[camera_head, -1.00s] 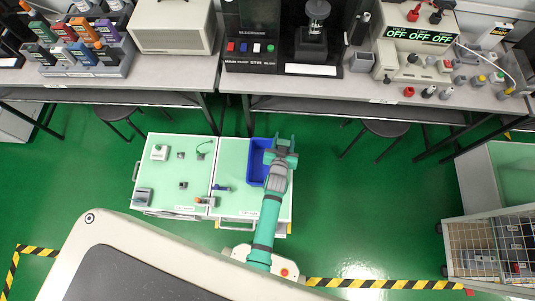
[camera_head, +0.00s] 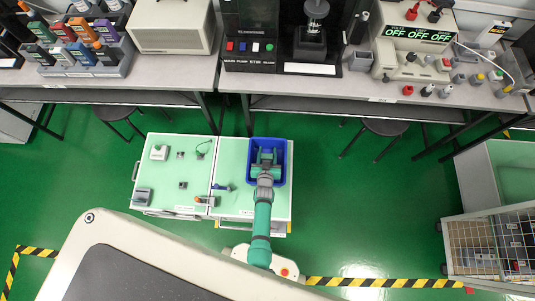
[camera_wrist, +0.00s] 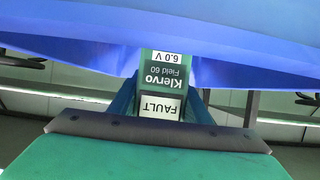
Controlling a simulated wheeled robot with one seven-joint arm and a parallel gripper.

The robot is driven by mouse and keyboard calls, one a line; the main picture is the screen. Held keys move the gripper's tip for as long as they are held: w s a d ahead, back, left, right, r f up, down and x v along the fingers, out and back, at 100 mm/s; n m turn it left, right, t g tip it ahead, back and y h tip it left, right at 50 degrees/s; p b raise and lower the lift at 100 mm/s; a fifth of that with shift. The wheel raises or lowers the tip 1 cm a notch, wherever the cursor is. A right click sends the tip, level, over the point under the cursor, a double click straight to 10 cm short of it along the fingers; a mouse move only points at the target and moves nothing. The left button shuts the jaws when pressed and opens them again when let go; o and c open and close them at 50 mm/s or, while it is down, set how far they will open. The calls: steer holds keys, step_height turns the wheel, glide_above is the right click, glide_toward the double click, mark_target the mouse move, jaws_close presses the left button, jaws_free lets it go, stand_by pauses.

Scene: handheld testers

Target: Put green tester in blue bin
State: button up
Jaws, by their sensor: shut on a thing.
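My gripper (camera_head: 266,158) is over the blue bin (camera_head: 283,150), with the bin's rim showing around it. In the wrist view my gripper (camera_wrist: 162,106) is shut on a green tester (camera_wrist: 164,73) with the labels "Klervo Field 60", "6.0 V" and "FAULT", upside down in the picture. The tester's far end reaches the bin's blue surface (camera_wrist: 70,45); I cannot tell if they touch. In the head view the tester is hidden by my gripper.
The bin stands on the right of a pale green-topped cart (camera_head: 232,182) with several small fittings. A bench (camera_head: 190,75) at the back holds a rack of coloured testers (camera_head: 80,70) and instruments. Stools (camera_head: 385,127) stand below it. Green floor is clear right of the cart.

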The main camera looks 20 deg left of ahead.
steer(key=shift+f, duration=1.55)
steer(key=shift+f, duration=0.1)
steer(key=o, duration=1.1)
steer(key=v, duration=1.2)
steer(key=shift+s+d, duration=0.1)
steer(key=s+d+r+m+t+h, duration=0.1)
steer(key=s+d+r, duration=0.3)
steer(key=r, duration=0.9)
steer(key=s+d+r+m+t+h, duration=0.1)
steer(key=s+d+r, duration=0.3)
steer(key=s+r, duration=0.5)
steer(key=s+d+r+m+t+h, duration=0.1)
steer(key=s+d+r, duration=0.3)
steer(key=r, duration=1.4)
steer(key=shift+s+d+h, duration=0.1)
steer(key=shift+s+h, duration=0.05)
steer(key=shift+s, duration=0.75)
steer(key=shift+s+d+h, duration=0.15)
steer(key=shift+s, duration=0.75)
